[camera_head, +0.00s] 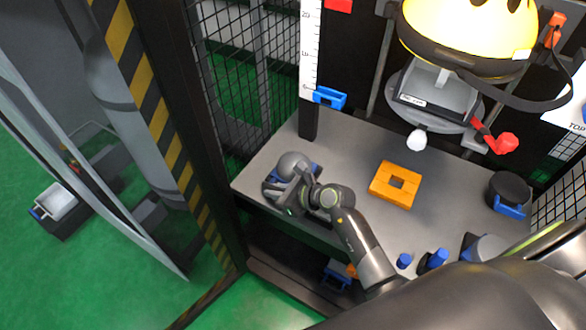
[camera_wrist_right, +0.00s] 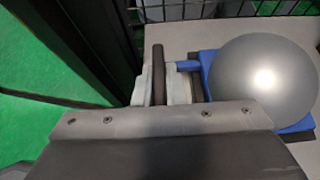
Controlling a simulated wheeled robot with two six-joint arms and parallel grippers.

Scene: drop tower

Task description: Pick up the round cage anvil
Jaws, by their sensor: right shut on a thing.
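The round cage anvil has a smooth grey dome (camera_head: 293,164) and a blue base, and it sits at the left end of the grey bench. In the right wrist view the dome (camera_wrist_right: 262,78) fills the right side, with its blue base (camera_wrist_right: 212,70) and a blue bar reaching left. My right gripper (camera_head: 289,192) is at the anvil's near side. In the wrist view its fingers (camera_wrist_right: 168,75) are shut on the handle end of the anvil, partly hidden by the gripper body. I cannot tell any gap under the anvil. My left gripper is not in view.
An orange block (camera_head: 395,198) with a square hole lies mid-bench (camera_head: 340,160). A dark round piece on a blue base (camera_head: 510,191) stands at the right. A yellow helmet (camera_head: 465,35) hangs above. Mesh (camera_head: 247,80) and a dark post stand behind and left.

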